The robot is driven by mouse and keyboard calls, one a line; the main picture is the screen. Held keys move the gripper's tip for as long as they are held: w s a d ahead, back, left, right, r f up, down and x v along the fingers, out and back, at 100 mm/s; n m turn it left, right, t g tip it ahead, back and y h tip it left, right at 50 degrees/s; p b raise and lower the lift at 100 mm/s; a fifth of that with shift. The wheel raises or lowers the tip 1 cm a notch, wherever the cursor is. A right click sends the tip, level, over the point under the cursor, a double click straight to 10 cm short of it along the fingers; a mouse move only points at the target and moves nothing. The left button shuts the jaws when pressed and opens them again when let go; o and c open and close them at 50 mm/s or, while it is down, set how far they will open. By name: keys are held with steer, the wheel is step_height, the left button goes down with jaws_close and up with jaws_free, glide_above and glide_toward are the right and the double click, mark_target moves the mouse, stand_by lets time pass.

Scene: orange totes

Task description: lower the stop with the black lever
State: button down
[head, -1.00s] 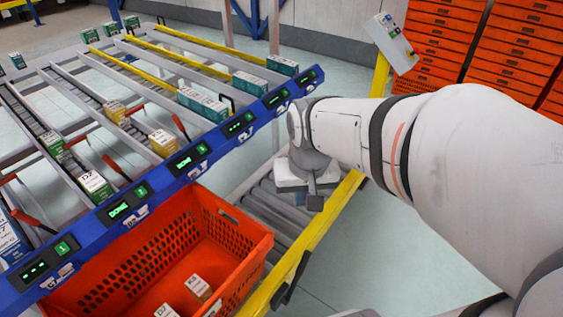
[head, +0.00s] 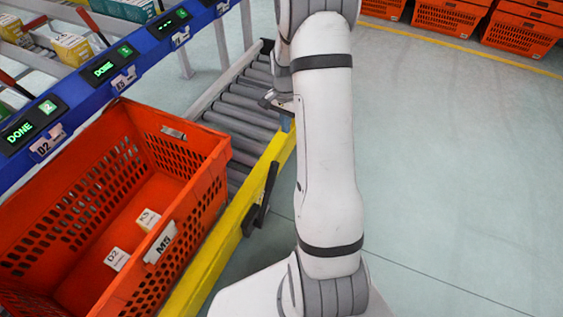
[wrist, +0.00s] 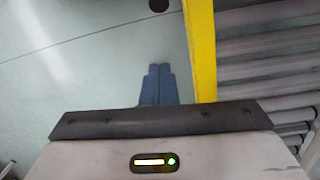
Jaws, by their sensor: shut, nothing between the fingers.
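The black lever (head: 261,200) is on the outer side of the yellow rail (head: 225,232), beside the orange tote (head: 190,165). My gripper (head: 286,123) is above the rail, farther back than the lever and apart from it. In the wrist view its two blue-grey fingers (wrist: 159,68) are together with nothing between them, over the floor just left of the yellow rail (wrist: 202,45). I cannot make out the stop in either view. The lever is not clearly seen in the wrist view.
The tote holds two small boxes (head: 148,220) and stands on the roller conveyor (head: 245,110). A blue rack beam (head: 85,80) with lit displays runs along the left. Orange totes (head: 455,20) are stacked at the back. The floor (head: 450,150) to the right is clear.

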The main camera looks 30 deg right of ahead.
steer(key=shift+w+d+f, duration=0.1)
steer(key=shift+d+f, duration=0.1)
steer(key=shift+f, duration=0.3)
steer(key=shift+w+d+f, duration=0.1)
steer(key=shift+d+f, duration=0.1)
steer(key=shift+f, duration=0.3)
step_height(320, 180, down, 10)
steer(key=s+b, duration=0.1)
steer(key=b, duration=0.3)
steer(key=shift+s+a+r+b, duration=0.2)
steer(key=shift+s+a+r, duration=0.1)
steer(key=shift+a, duration=0.3)
steer(key=shift+s+a+r+b, duration=0.15)
steer(key=shift+s+a+r, duration=0.15)
steer(key=shift+a, duration=0.35)
steer(key=shift+s+a+r+b, duration=0.2)
steer(key=shift+s+a, duration=0.1)
steer(key=shift+a, duration=0.3)
